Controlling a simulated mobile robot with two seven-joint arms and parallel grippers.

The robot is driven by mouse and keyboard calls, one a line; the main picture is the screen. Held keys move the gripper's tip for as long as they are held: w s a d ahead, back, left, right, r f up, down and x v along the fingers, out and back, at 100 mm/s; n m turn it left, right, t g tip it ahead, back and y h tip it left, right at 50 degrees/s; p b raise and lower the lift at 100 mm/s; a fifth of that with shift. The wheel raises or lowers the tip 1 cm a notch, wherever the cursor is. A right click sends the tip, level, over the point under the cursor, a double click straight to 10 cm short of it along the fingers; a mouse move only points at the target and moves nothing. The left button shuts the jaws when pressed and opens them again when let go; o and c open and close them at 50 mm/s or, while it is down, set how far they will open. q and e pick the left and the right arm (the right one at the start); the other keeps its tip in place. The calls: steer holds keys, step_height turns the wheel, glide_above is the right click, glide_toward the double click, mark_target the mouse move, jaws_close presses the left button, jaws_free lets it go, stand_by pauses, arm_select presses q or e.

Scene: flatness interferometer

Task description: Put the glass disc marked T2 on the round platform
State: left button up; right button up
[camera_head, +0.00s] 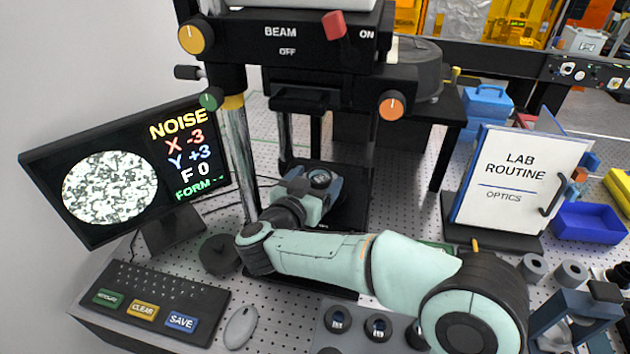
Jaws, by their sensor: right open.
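My right gripper (308,188) reaches in under the beam frame, with its jaws open around or just over a small round dark piece with a glassy top (320,179). It looks like a glass disc, but I cannot read a mark on it. The gripper hides the round platform, so I cannot tell whether the piece rests on it. More glass discs sit in the grey tray (326,345) at the front: one at left (338,320), one beside it (378,325). My right arm partly covers the tray's right side. My left gripper is not in view.
The black interferometer frame (300,50) has posts close around my gripper. The monitor (130,165) reads NOISE, X -3, Y +3, F 0. A keyboard (150,290) and mouse (240,327) lie front left. A LAB ROUTINE board (515,180) stands at right.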

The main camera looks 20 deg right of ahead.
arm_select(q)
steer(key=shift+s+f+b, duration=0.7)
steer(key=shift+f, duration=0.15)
arm_select(e)
steer(key=v, duration=1.2)
steer(key=shift+r, duration=0.1)
